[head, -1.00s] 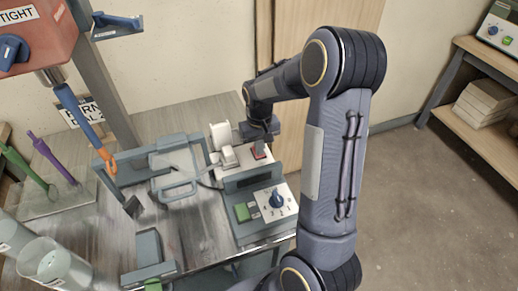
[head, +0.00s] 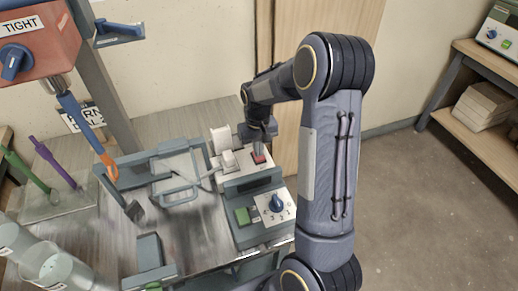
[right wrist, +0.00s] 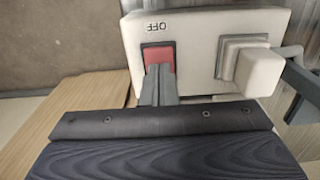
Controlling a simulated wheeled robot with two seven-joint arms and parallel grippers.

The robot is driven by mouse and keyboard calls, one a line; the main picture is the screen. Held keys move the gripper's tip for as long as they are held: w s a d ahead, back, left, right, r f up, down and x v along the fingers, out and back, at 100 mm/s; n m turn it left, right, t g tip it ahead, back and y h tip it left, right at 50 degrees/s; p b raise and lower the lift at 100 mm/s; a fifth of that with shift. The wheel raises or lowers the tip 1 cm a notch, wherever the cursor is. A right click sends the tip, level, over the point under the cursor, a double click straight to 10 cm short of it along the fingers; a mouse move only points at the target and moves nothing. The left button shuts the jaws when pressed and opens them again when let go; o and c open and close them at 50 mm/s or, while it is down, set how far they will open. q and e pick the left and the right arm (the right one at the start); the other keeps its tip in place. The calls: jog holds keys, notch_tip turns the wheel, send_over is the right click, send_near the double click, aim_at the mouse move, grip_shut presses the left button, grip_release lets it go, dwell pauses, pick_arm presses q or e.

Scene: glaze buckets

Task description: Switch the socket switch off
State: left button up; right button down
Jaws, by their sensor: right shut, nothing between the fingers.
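The socket (right wrist: 195,20) is a white box. It has a red rocker switch (right wrist: 158,53) with an "OFF" label beside it, upside down in the right wrist view. A white plug (right wrist: 258,72) sits in the socket beside the switch. In the head view the red switch (head: 259,158) shows just below my right gripper (head: 257,150). My right gripper is shut and empty. In the right wrist view its fingertips (right wrist: 158,75) overlap the near end of the switch; I cannot tell whether they press on it. My left gripper is out of view.
A panel with a blue dial (head: 277,203) and a green button (head: 242,216) lies in front of the socket. A grey cable runs left from the plug. A mixer head (head: 40,40) hangs at the upper left, above the bench. Buckets (head: 60,272) stand at the lower left.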

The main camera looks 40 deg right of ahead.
notch_tip(320, 180, up, 5)
jog(key=p, duration=0.4)
jog(key=shift+w+r, duration=0.1)
jog(key=shift+r, duration=0.05)
jog(key=shift+r+b, duration=0.45)
jog(key=shift+r, duration=0.15)
notch_tip(320, 180, up, 8)
jog(key=shift+f, duration=0.25)
